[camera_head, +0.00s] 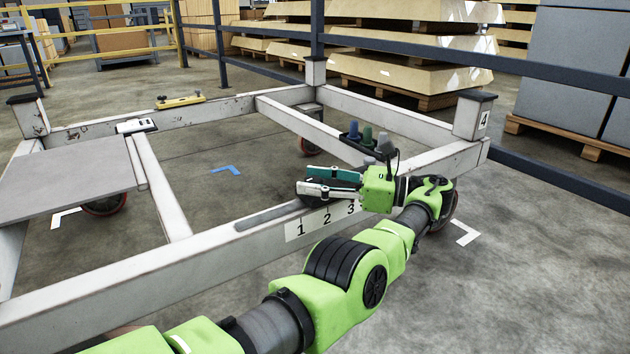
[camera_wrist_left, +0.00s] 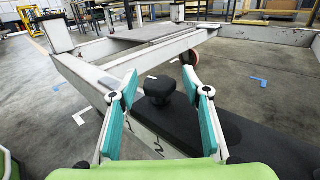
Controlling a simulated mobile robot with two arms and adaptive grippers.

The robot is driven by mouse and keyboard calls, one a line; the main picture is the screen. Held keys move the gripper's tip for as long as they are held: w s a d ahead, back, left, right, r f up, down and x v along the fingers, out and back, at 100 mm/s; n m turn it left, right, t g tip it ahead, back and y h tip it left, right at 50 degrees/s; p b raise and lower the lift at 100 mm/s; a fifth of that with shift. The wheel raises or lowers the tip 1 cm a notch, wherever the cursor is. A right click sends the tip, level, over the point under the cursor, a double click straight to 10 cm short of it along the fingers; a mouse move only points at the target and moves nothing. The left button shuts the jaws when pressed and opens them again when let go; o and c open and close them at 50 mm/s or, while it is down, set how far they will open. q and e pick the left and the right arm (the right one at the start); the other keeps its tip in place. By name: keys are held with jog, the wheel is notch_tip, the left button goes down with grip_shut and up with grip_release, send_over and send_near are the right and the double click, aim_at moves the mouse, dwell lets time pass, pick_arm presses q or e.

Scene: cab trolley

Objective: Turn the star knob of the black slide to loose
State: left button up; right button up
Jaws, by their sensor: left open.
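My left gripper (camera_head: 312,181) is open above the front beam of the trolley frame, near the printed numbers 1, 2 and 3. In the left wrist view its two teal-padded fingers (camera_wrist_left: 161,86) stand apart, one on each side of the black star knob (camera_wrist_left: 159,90). A gap shows on both sides of the knob. The knob stands upright on the black slide (camera_wrist_left: 185,122), which lies along the beam. In the head view the gripper hides the knob, and only a little dark slide (camera_head: 310,202) shows by the fingers. My right gripper is not in view.
The pale trolley frame (camera_head: 120,274) has a grey plate (camera_head: 65,173) at the left. A yellow item (camera_head: 180,100) lies on the far beam. The frame's middle is open floor.

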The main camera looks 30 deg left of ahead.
aim_at(315, 178)
pick_arm(q)
jog(key=shift+r, duration=0.1)
notch_tip(315, 178, up, 10)
jog(key=shift+f, duration=0.1)
dwell(0.3)
jog(key=shift+w, duration=0.1)
